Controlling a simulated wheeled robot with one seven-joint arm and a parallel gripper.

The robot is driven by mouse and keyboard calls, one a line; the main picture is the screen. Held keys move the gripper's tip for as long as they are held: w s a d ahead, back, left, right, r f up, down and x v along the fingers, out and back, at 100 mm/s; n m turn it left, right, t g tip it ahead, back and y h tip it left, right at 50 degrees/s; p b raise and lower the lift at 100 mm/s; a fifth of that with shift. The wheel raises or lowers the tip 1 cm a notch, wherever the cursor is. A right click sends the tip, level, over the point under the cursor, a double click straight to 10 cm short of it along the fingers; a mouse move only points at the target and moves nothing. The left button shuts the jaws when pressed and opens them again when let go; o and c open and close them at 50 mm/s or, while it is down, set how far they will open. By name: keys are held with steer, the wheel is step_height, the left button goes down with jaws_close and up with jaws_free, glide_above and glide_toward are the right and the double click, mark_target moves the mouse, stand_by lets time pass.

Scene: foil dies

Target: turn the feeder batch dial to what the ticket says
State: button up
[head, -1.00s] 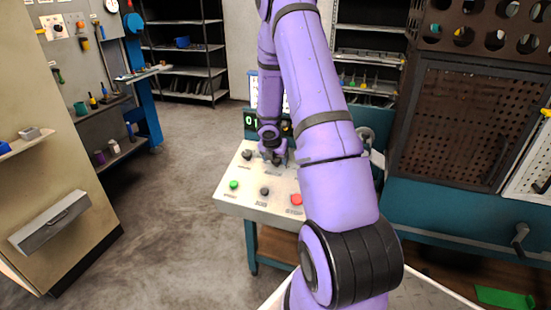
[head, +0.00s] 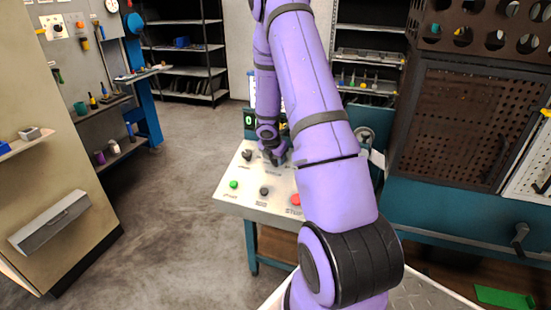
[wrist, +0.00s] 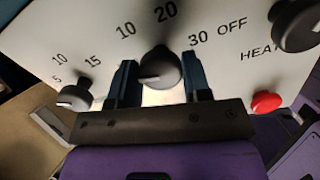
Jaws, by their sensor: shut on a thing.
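My gripper (wrist: 160,82) is shut on a dark round dial (wrist: 162,66) on the pale control panel (head: 231,203). One finger is on each side of it. In the head view my gripper (head: 272,157) is over the panel's back part. A white sheet (head: 252,84) behind the panel is mostly covered by my arm; its writing is unreadable.
Another dial (wrist: 75,97) marked 5, 10, 15 is at left. A black knob (wrist: 296,25) is near OFF and HEAT at right. A red button (wrist: 266,102) sits below it. The panel has a green button (head: 233,184) and a green digit display (head: 249,120). Open floor lies left.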

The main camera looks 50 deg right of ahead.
steer(key=m, duration=0.4)
steer(key=shift+m, duration=0.3)
steer(key=shift+m+g, duration=0.4)
steer(key=shift+m, duration=1.9)
steer(key=o, duration=0.9)
steer(key=shift+r, duration=0.1)
steer(key=v, duration=1)
steer(key=shift+r, duration=0.3)
steer(key=shift+a+r, duration=0.1)
